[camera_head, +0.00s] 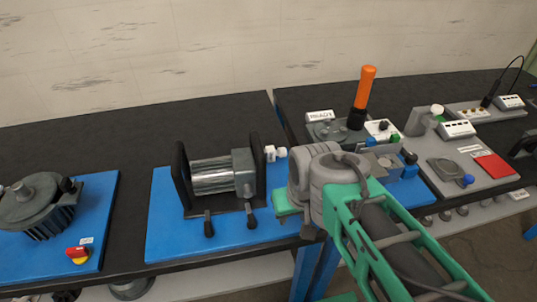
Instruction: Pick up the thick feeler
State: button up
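I cannot pick out the thick feeler with certainty in the head view. A grey board (489,186) at the right bears a dark flat plate (446,167) with a blue knob (467,180) and a red pad (496,168). Small parts with green and black knobs (395,138) sit left of this board, partly behind my arm. My green and grey arm (365,225) reaches in from the lower right, its grey joint over the middle of the bench. My gripper's fingers do not show, so its opening and hold are hidden.
A motor with a silver cylinder (212,176) stands between black plates on a blue base (170,235). Another motor (40,207) and a red-yellow switch (78,254) are at the left. An orange-topped post (364,95) rises behind my arm. The black bench top (110,145) is clear at the back left.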

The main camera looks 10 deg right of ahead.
aim_at(270, 153)
jog(key=k, duration=0.5)
jog(key=u, duration=3.7)
jog(key=k, duration=1.9)
jog(key=z, duration=1.35)
jog(key=i, duration=0.5)
